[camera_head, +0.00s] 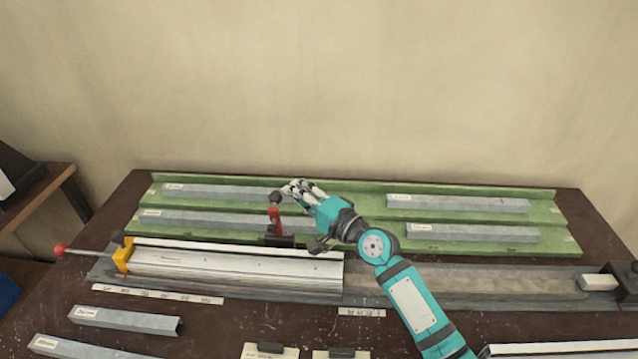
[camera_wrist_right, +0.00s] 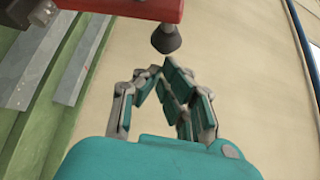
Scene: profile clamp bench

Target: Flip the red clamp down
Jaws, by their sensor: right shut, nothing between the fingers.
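The red clamp (camera_head: 275,220) stands upright at the back edge of the silver profile (camera_head: 230,268), with a dark knob at its top. In the right wrist view the red clamp's arm (camera_wrist_right: 130,8) crosses the top, with a dark cone-shaped tip (camera_wrist_right: 166,39) below it. My right gripper (camera_head: 292,188) is beside the clamp's upper end, just right of it, above the green tray. Its fingers (camera_wrist_right: 157,72) are shut and empty in the right wrist view, with the dark tip close ahead of them. I cannot tell whether they touch. My left gripper is not in view.
A green tray (camera_head: 350,237) with several grey profiles lies behind the clamp. A yellow stop (camera_head: 123,255) with a red-knobbed rod (camera_head: 60,250) is at the left end. A dark block (camera_head: 621,276) is at the right. Loose profiles lie at the front left.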

